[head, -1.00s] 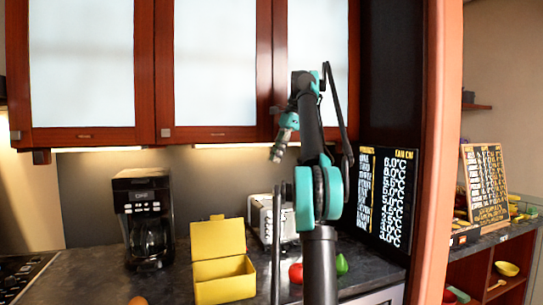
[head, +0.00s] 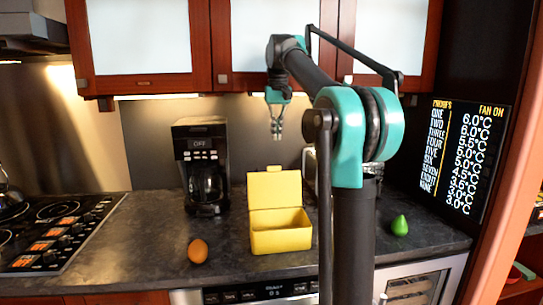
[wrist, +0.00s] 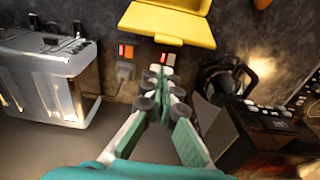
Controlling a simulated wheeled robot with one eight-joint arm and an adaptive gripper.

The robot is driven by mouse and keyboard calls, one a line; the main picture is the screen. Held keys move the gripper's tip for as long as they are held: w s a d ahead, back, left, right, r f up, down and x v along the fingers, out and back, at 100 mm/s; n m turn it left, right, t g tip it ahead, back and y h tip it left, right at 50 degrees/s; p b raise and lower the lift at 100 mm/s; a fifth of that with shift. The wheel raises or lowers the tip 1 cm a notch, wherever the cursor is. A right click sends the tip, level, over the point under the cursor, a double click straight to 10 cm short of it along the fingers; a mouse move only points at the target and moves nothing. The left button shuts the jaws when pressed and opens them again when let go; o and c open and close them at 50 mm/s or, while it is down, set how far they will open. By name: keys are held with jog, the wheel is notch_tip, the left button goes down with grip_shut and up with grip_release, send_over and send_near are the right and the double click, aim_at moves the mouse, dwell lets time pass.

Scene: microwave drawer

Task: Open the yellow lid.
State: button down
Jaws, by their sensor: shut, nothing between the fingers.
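The yellow box (head: 281,238) sits on the dark counter in the head view. Its yellow lid (head: 275,189) stands upright at the back, raised off the box, and the box interior shows. The lid also shows at the top of the wrist view (wrist: 170,23). My gripper (head: 278,134) is in the air above the lid, near the back wall and apart from the lid. In the wrist view its fingers (wrist: 162,75) are together, with nothing visible between them.
A black coffee maker (head: 203,170) stands left of the box. A silver toaster (wrist: 45,85), partly hidden by my arm in the head view, is beside it. Cabinets (head: 155,45) hang above.

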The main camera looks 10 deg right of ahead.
send_near(277, 173)
jog(key=w+f, duration=0.4)
jog(key=f, duration=0.2)
jog(key=shift+s, duration=0.2)
jog(key=shift+s+r, duration=0.25)
jog(key=shift+s, duration=0.6)
jog(key=shift+s+r, duration=0.25)
jog(key=shift+s, duration=0.6)
